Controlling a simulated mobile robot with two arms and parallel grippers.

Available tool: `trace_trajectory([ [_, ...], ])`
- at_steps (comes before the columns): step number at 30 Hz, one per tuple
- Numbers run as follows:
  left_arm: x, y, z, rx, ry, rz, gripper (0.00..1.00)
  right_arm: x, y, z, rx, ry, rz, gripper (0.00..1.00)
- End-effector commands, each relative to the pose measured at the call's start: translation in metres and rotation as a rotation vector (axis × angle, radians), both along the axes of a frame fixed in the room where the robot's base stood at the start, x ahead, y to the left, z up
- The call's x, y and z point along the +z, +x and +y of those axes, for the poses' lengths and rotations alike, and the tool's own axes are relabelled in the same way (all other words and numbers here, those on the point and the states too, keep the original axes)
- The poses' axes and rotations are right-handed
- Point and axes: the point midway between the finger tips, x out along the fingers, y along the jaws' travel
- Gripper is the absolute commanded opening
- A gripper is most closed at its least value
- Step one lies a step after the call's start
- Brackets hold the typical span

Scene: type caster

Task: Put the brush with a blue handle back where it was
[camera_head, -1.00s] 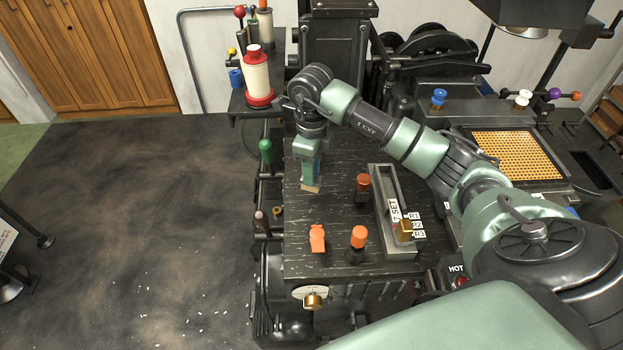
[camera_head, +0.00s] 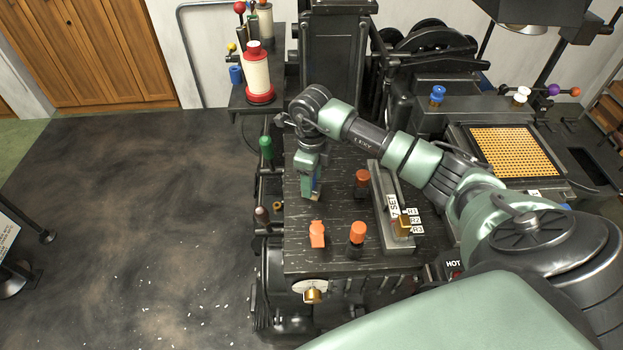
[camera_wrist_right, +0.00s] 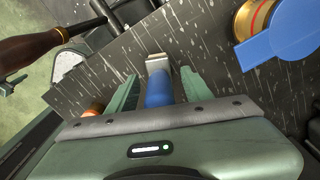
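The brush with a blue handle (camera_wrist_right: 158,88) sits between the fingers of my right gripper (camera_wrist_right: 158,80); its silvery metal collar points away from the gripper. In the right wrist view a gap shows on each side of the handle, so the fingers look apart around it. In the head view my right gripper (camera_head: 311,193) points down at the left part of the black, worn worktop (camera_head: 335,160). Only a sliver of blue shows there, and the brush's lower end is mostly hidden. My left gripper is not in view.
Orange-topped pieces (camera_head: 357,233) (camera_head: 317,234) stand near the worktop's front edge. A brown-red-topped piece (camera_head: 362,178) stands right of the gripper, beside a long metal tray (camera_head: 378,190). A green knob (camera_head: 265,146) is at the left edge. Worktop between gripper and front pieces is bare.

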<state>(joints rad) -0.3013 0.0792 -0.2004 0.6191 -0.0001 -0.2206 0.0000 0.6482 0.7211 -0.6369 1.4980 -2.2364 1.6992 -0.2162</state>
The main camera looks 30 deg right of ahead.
Motion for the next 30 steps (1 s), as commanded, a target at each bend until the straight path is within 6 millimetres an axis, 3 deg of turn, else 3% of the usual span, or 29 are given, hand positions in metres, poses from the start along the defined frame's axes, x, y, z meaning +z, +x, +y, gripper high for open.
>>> trace_trajectory([
  [8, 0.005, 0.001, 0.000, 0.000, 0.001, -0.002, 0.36, 0.005, 0.000, 0.000, 0.000, 0.001, 0.001, 0.50],
  [10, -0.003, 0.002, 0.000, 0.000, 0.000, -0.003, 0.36, 0.009, 0.001, 0.000, 0.000, -0.001, -0.004, 0.50],
  [24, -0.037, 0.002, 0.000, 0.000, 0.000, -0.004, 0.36, 0.101, 0.001, 0.000, 0.001, -0.001, -0.006, 0.50],
  [30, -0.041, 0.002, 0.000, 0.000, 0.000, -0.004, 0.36, 0.120, 0.000, 0.000, -0.001, -0.001, -0.001, 0.50],
])
